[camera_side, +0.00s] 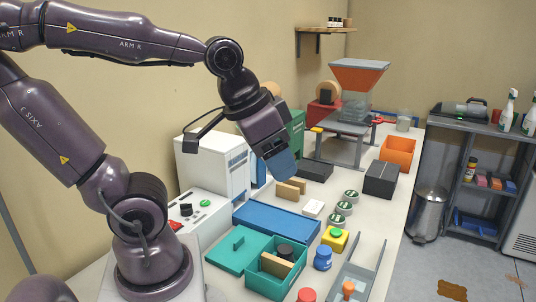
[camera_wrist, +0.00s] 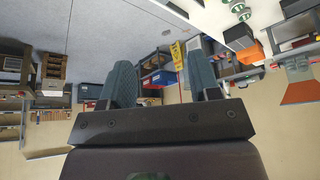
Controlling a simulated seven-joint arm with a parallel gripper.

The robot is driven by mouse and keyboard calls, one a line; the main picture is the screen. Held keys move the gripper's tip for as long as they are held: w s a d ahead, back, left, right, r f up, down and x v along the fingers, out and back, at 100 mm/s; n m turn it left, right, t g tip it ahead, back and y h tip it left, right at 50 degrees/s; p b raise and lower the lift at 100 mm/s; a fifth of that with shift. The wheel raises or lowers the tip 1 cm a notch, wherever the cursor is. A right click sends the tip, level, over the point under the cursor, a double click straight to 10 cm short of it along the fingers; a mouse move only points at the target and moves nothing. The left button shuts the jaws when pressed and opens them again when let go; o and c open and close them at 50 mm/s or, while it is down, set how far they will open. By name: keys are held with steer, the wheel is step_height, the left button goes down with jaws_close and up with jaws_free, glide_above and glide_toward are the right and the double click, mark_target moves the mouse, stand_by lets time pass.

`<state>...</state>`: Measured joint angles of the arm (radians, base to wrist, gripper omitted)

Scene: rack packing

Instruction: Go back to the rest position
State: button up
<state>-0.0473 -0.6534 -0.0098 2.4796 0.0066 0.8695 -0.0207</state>
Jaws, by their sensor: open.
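My gripper (camera_side: 283,170) hangs in the air above the bench in the side view, beyond the blue flat case and close above the tan blocks in the picture. In the wrist view the two fingers of my gripper (camera_wrist: 162,82) stand apart with nothing between them. The wrist is tilted, so that view looks out over the room, with the floor at the top. A teal crate (camera_side: 262,283) at the front of the bench holds a tan block and a dark round piece. My gripper is well away from it.
A blue flat case (camera_side: 275,226), tan blocks (camera_side: 287,190), green-topped cans (camera_side: 345,207), a yellow button box (camera_side: 335,238) and a blue jar (camera_side: 322,257) crowd the bench (camera_side: 375,213). A white machine (camera_side: 212,163) and a hopper (camera_side: 358,75) stand behind. The air around my gripper looks free.

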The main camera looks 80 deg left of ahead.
steer(key=shift+s+d+r+m, duration=0.3)
steer(key=shift+s+d+r, duration=0.2)
steer(key=shift+s, duration=0.2)
